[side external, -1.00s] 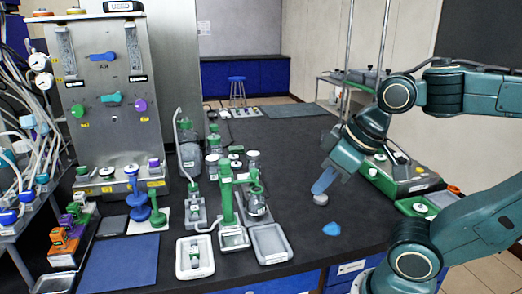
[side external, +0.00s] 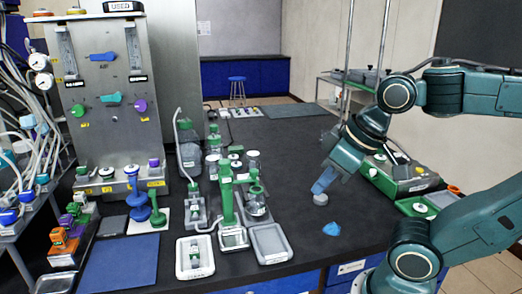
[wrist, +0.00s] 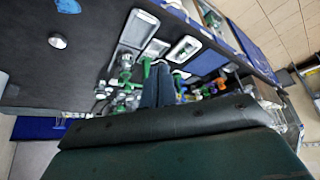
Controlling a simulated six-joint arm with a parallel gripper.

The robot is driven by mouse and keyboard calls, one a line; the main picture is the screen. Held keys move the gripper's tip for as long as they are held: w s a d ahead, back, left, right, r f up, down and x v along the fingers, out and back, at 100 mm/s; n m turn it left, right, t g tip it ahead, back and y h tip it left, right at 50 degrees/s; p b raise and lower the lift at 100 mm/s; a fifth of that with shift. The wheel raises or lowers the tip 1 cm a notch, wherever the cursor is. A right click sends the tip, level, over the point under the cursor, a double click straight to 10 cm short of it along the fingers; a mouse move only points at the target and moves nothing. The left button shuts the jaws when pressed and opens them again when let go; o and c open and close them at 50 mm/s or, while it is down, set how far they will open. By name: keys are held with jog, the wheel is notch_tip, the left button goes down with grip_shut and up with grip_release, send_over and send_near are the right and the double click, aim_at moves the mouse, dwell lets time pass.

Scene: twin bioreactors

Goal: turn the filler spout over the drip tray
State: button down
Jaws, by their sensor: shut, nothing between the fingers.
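The green filler stand (side external: 227,203) stands upright on the bench, left of my gripper. It also shows in the wrist view (wrist: 125,62), small and partly crowded by glassware. Its spout is too small to make out, so I cannot tell which way it points. A grey empty tray (side external: 270,243), perhaps the drip tray, lies in front and to the right of the stand. A small tray (side external: 234,239) sits at the stand's foot. My gripper (side external: 318,190) is shut and empty, well right of the stand. Its fingers (wrist: 158,85) lie together in the wrist view.
A round grey-white piece (side external: 320,199) and a blue piece (side external: 331,229) lie on the bench near my gripper. A white tray with a small bottle (side external: 195,270) stands left of the grey tray. Bottles (side external: 190,155) stand behind the filler.

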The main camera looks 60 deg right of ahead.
jog(key=w+d+r+m+g+h, duration=0.1)
jog(key=w+d+r, duration=0.15)
jog(key=w, duration=0.45)
jog(key=w+d+r+m, duration=0.1)
jog(key=w+d+m, duration=0.15)
jog(key=w, duration=0.35)
jog(key=w+d+f+m, duration=0.1)
jog(key=w+d+f, duration=0.1)
jog(key=w+d, duration=0.4)
jog(key=w+d+f+m+g, duration=0.1)
jog(key=w+d+f, duration=0.2)
jog(key=w+d, duration=0.3)
jog(key=shift+w+h, duration=0.4)
jog(key=shift+w, duration=0.8)
notch_tip(320, 180, down, 9)
jog(key=shift+s+a+f, duration=0.15)
jog(key=shift+s, duration=0.15)
